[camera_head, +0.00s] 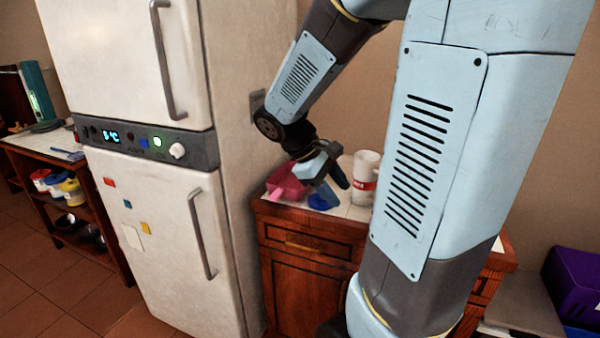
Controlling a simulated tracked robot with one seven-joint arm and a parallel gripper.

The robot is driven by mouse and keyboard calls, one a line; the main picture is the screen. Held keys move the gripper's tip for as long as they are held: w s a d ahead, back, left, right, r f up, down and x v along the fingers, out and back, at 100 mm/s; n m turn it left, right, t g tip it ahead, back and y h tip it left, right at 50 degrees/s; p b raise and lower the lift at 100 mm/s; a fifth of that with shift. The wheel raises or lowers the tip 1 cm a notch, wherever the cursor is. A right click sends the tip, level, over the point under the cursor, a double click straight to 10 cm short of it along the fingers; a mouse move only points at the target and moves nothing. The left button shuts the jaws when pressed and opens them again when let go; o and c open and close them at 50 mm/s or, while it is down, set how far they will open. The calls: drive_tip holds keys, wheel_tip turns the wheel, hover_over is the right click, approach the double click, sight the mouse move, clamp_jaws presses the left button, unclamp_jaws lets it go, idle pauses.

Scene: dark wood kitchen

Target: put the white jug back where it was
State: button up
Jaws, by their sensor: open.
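A white jug (365,180) with a red mark on its side stands upright on the light top of the wooden cabinet (300,211), just left of my large arm link. My gripper (335,187) is open and empty, pointing down over the cabinet top to the left of the jug. A gap shows between the gripper and the jug in this view. Where the jug stood before cannot be told from this frame.
A pink container (286,183) and a small blue item (322,201) lie left of and below the gripper. A tall white fridge (160,200) borders the cabinet's left. A purple crate (575,285) is at far right. My arm hides much of the cabinet's right part.

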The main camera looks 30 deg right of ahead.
drive_tip(key=s+a+r+m+t+y, duration=0.4)
drive_tip(key=s+a+r+t+y, duration=0.2)
drive_tip(key=a, duration=0.6)
wheel_tip(320, 180, up, 4)
drive_tip(key=shift+f+m+t, duration=0.2)
drive_tip(key=shift+m+t, duration=0.2)
drive_tip(key=shift+t, duration=0.7)
